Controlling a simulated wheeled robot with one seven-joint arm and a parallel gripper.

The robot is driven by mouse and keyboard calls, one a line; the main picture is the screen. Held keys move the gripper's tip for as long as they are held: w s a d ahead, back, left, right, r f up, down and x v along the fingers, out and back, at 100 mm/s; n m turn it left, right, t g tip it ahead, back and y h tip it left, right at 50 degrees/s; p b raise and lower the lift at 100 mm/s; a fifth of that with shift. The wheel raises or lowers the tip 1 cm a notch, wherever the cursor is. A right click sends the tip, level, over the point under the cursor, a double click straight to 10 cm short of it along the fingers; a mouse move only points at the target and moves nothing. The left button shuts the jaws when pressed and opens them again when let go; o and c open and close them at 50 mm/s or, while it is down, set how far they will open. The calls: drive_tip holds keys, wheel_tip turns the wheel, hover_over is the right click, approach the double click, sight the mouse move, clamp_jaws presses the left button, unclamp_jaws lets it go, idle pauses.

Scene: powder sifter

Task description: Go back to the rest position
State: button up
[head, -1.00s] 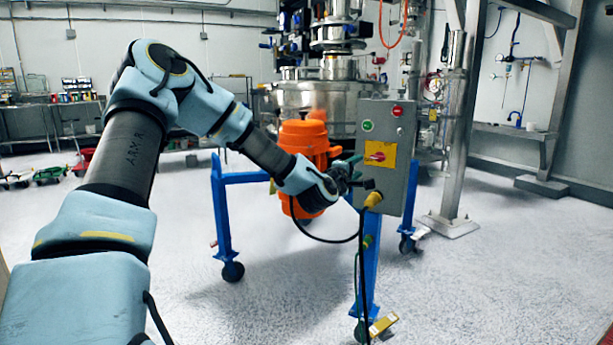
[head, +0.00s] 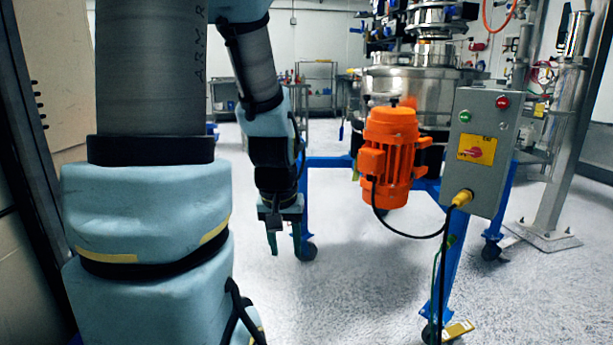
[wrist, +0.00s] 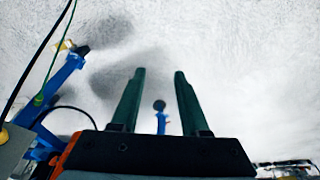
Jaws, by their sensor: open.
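My gripper (head: 284,236) hangs pointing down at the left of the sifter in the head view, apart from the machine. Its two green fingers show in the wrist view (wrist: 156,100), spread apart with nothing between them but floor and a distant blue leg with a caster. The grey control box (head: 481,151) with a green button, a red button and a yellow-backed red switch is to the right of my gripper. The orange motor (head: 389,160) is between them. The steel sifter (head: 420,92) stands behind the motor.
The blue wheeled frame (head: 447,270) carries the machine, and a black cable (head: 410,236) loops from the box. A steel post (head: 565,150) stands at the right. A tan panel (head: 55,65) is close at the left. Speckled floor (head: 360,300) below my gripper is clear.

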drive_tip(key=s+a+r+p, duration=0.1)
drive_tip(key=r+p, duration=0.9)
drive_tip(key=r, duration=0.1)
drive_tip(key=s+a+r+g+p, duration=0.1)
drive_tip(key=s+r+p, duration=0.1)
drive_tip(key=r+p, duration=0.8)
drive_tip(key=shift+s+a+r+p, duration=0.2)
drive_tip(key=shift+r+p, duration=0.15)
drive_tip(key=shift+p, duration=0.25)
